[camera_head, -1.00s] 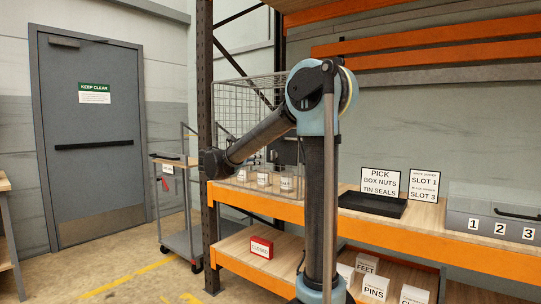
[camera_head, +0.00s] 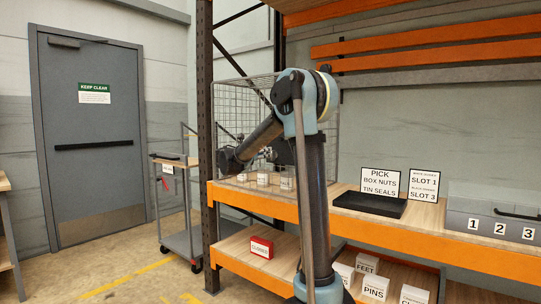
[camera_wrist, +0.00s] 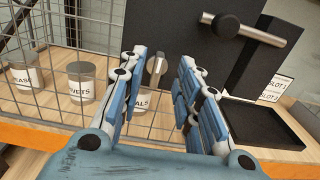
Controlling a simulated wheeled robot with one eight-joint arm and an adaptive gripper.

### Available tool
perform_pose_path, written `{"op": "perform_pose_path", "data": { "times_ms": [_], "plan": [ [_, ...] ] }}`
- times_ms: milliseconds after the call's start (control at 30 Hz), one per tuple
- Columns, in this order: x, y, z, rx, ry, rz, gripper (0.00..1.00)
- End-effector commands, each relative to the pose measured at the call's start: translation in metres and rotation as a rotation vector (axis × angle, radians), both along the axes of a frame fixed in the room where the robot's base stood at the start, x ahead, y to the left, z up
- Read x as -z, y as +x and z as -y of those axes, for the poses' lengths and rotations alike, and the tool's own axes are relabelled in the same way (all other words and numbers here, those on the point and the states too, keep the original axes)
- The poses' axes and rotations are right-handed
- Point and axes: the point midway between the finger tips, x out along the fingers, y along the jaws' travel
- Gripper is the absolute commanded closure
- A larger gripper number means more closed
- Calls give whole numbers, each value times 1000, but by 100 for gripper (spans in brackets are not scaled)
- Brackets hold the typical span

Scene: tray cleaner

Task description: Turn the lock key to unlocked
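In the wrist view a small light-grey key (camera_wrist: 157,65) shows against a dark door panel (camera_wrist: 175,25). In the head view my arm hides most of the panel and the key.
A wire cage (camera_wrist: 60,45) and several labelled cups, one of them marked SEALS (camera_wrist: 143,98), stand at the left and below. A black tray (camera_head: 369,204) lies on the orange-edged shelf, with sign cards (camera_head: 380,183) behind it. A grey numbered box (camera_head: 490,220) is at the right.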

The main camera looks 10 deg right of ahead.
Motion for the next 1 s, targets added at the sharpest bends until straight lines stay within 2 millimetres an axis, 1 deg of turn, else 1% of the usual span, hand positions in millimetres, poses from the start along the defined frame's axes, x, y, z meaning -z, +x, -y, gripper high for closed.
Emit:
{"op": "perform_pose_path", "data": {
  "times_ms": [33,200,400,533,800,867,900,933,1000],
  "plan": [
    [0,7,8,3,0,0,69],
    [0,25,26,2,0,0,69],
    [0,39,39,1,0,0,69],
    [0,42,43,1,0,0,69],
    [0,43,43,0,0,0,69],
    [0,43,43,0,0,0,83],
    [0,43,43,0,0,0,92],
    [0,43,43,0,0,0,99],
    [0,43,43,0,0,0,100]
  ]
}}
